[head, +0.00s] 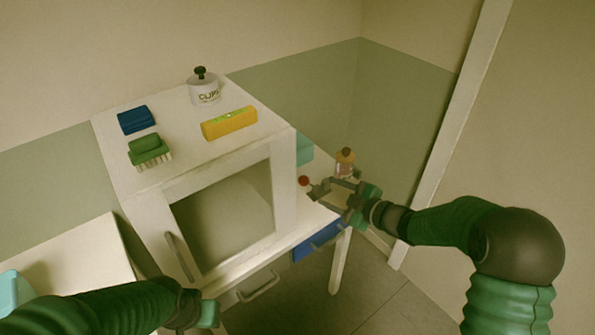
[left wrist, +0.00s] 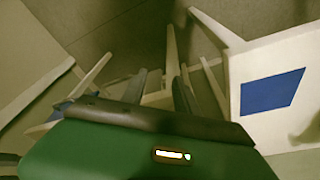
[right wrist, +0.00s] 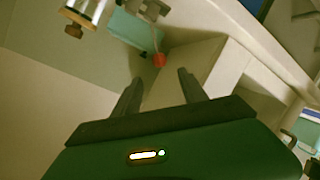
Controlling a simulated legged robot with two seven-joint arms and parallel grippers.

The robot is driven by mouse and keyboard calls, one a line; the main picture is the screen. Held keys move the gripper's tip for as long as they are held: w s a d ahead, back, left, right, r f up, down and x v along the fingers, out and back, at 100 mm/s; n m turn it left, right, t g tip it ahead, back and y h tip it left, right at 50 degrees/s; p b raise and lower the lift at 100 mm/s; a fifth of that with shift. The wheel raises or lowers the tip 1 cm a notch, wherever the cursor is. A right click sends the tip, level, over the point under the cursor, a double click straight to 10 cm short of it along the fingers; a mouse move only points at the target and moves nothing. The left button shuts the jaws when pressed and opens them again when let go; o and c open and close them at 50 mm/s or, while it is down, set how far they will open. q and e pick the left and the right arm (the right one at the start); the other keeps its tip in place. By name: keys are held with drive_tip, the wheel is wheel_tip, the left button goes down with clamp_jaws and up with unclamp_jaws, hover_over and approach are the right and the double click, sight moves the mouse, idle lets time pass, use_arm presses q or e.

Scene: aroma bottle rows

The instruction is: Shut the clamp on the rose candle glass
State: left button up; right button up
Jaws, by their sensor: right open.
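A small glass with a pinkish body and an amber top, likely the rose candle glass (head: 345,168), stands on the side surface right of the cabinet. In the right wrist view a pale glass (right wrist: 88,10) with a brassy knob is cut by the top edge. A metal clamp (right wrist: 151,9) is beside it, with a thin lever ending in a red ball (right wrist: 159,60). The red ball also shows in the head view (head: 303,181). My right gripper (right wrist: 158,88) is open and empty, with the red ball just beyond its fingertips. My left gripper (left wrist: 160,85) is open and empty, away from the glass.
A white cabinet (head: 284,190) with a glazed door stands left of the right gripper. On its top are a canister (head: 204,91), a yellow block (head: 229,124), a green brush (head: 150,150) and a blue block (head: 136,119). A teal box (right wrist: 138,32) sits behind the lever.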

sight(307, 182)
drive_tip(key=x, duration=1.3)
drive_tip(key=shift+w+f+b, duration=0.15)
drive_tip(key=shift+w+b, duration=0.15)
drive_tip(key=shift+w, duration=0.05)
drive_tip(key=shift+x, duration=0.75)
drive_tip(key=shift+s, duration=0.15)
clamp_jaws()
